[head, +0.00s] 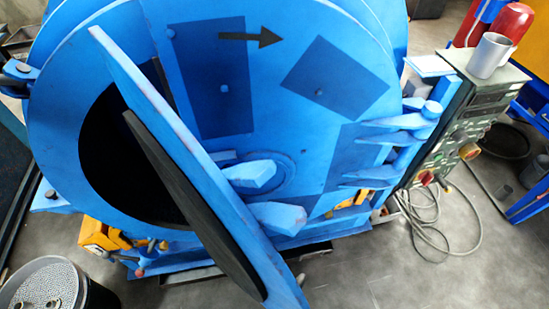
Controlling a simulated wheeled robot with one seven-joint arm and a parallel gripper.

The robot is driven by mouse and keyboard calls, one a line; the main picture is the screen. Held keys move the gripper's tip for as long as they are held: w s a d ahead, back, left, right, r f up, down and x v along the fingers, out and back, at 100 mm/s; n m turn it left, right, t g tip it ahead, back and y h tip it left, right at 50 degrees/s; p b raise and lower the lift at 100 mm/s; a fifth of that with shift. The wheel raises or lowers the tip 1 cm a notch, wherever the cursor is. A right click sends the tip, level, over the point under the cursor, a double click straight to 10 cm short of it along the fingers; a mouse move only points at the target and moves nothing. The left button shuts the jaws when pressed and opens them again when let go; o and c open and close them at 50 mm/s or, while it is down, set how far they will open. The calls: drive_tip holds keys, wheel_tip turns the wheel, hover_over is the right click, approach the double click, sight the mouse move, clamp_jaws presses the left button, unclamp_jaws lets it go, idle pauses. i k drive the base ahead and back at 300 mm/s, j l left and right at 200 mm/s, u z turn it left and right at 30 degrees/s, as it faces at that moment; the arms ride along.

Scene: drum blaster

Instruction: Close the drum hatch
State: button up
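The drum hatch (185,135) is a blue plate with a dark inner lining (190,200), seen nearly edge-on. It stands open, swung out from the drum front, and runs diagonally from upper left to lower right. Behind it is the dark round opening (105,155) of the blue drum (285,125), partly covered by the hatch. Two blunt blue brackets (275,215) show just right of the hatch; how they join it is not clear. My gripper is not in view.
A control box (480,110) with a grey mug (489,56) on top stands at the right. Cables (440,225) lie on the floor below it. A round dark bin (55,285) is at the lower left. Blue clamps (400,135) jut from the drum's right side. Grey floor is free at the lower right.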

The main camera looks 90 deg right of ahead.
sight(231, 231)
drive_tip(key=k+j+z, duration=0.1)
drive_tip(key=k+z, duration=0.15)
drive_tip(key=z, duration=0.15)
drive_tip(key=k+z, duration=0.25)
drive_tip(key=z, duration=0.15)
drive_tip(key=k+z, duration=0.25)
drive_tip(key=z, duration=0.15)
drive_tip(key=k+l+z, duration=0.1)
drive_tip(key=k+z, duration=0.15)
drive_tip(key=z, duration=0.15)
drive_tip(key=l+z, duration=0.6)
